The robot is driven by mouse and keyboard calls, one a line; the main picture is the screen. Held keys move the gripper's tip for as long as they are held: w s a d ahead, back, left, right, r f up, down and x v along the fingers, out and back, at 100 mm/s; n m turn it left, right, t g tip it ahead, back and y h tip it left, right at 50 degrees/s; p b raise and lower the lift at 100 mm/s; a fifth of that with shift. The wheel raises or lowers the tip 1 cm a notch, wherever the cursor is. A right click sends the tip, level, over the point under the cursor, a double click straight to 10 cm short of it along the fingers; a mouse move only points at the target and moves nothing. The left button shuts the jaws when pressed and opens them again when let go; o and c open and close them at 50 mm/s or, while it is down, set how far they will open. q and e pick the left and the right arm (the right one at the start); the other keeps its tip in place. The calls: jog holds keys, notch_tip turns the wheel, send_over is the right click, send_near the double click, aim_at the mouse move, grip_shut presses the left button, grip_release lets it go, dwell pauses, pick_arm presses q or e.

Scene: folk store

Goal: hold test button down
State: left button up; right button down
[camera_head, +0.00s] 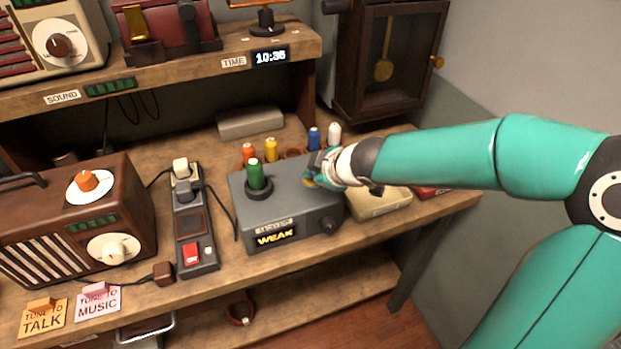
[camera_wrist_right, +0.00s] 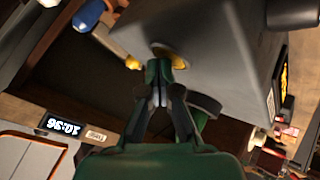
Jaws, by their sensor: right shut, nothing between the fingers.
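A grey tester box (camera_head: 285,203) stands on the wooden bench, with a lit "WEAK" display (camera_head: 275,237) on its front and a green peg (camera_head: 256,175) upright in its top. My right gripper (camera_head: 318,170) is over the box's back right part, shut and empty, its fingers pointing down at the top. In the right wrist view, the shut fingertips (camera_wrist_right: 160,72) are right at a round yellow button (camera_wrist_right: 178,58) on the grey box (camera_wrist_right: 225,45). The fingers hide part of the button. I cannot tell whether they touch it or press it. My left gripper is out of view.
Orange (camera_head: 248,152), yellow (camera_head: 271,149), blue (camera_head: 314,137) and white (camera_head: 334,133) pegs stand behind the box. A power strip (camera_head: 190,220) with a red switch lies left of it. A brown radio (camera_head: 70,225) stands farther left. A pale box (camera_head: 376,205) sits at the right, under my arm.

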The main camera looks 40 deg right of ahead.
dwell(0.5)
jog(key=shift+r+p, duration=0.9)
notch_tip(320, 180, up, 5)
jog(key=p, duration=0.4)
jog(key=shift+p, duration=0.35)
dwell(0.4)
